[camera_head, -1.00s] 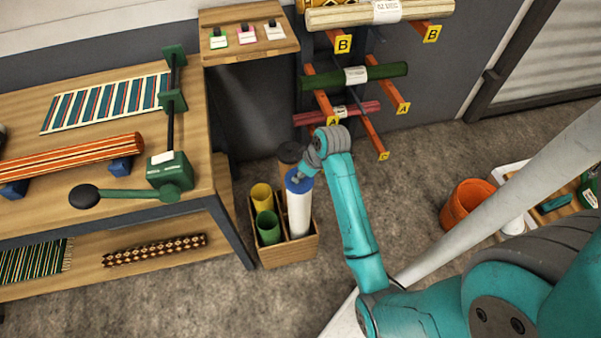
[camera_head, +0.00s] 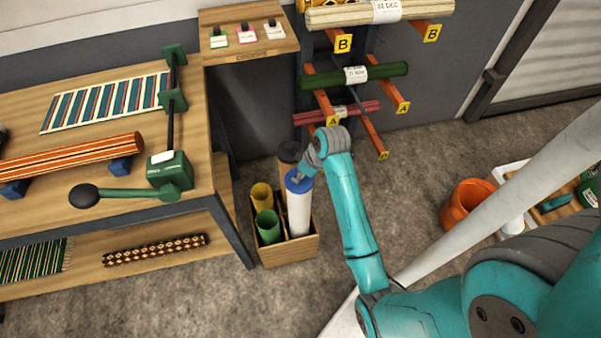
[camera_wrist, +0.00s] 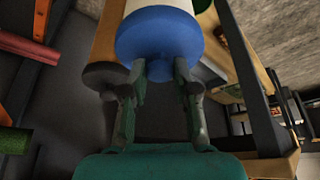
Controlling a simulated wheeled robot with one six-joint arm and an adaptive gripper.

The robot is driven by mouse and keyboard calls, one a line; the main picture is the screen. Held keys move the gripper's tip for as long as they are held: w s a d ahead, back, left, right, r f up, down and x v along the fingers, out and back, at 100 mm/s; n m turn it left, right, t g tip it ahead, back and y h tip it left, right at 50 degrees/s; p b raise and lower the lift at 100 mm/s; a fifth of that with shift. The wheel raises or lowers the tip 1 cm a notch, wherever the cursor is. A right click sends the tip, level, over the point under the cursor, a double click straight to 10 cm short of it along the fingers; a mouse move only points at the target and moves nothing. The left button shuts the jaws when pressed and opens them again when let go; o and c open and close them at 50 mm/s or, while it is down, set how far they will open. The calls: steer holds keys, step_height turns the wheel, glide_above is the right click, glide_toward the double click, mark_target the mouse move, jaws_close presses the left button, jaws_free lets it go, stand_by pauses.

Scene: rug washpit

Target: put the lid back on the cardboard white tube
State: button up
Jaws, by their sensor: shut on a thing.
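The white cardboard tube (camera_head: 299,212) stands upright in a compartment of the wooden crate (camera_head: 289,252). The blue lid (camera_head: 297,184) is at the tube's top end. In the wrist view the white tube (camera_wrist: 160,6) shows just past the blue lid (camera_wrist: 159,38), with no clear gap between them. My gripper (camera_wrist: 160,72) is shut on the blue lid's small knob, one finger on each side. In the head view my gripper (camera_head: 303,174) is partly hidden by my wrist. How far the lid is seated cannot be told.
Yellow (camera_head: 261,193) and green (camera_head: 267,218) tubes and a brown tube with a dark lid (camera_head: 289,152) share the crate. The workbench (camera_head: 212,190) is to the left. A rack with rolled rugs (camera_head: 353,76) stands behind. An orange bucket (camera_head: 466,203) is on the floor at right.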

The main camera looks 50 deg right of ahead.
stand_by(0.3)
steer(key=o, duration=1)
steer(key=shift+o, duration=0.4)
steer(key=o, duration=0.4)
steer(key=shift+r, duration=0.1)
steer(key=shift+r, duration=3.4)
jaws_close()
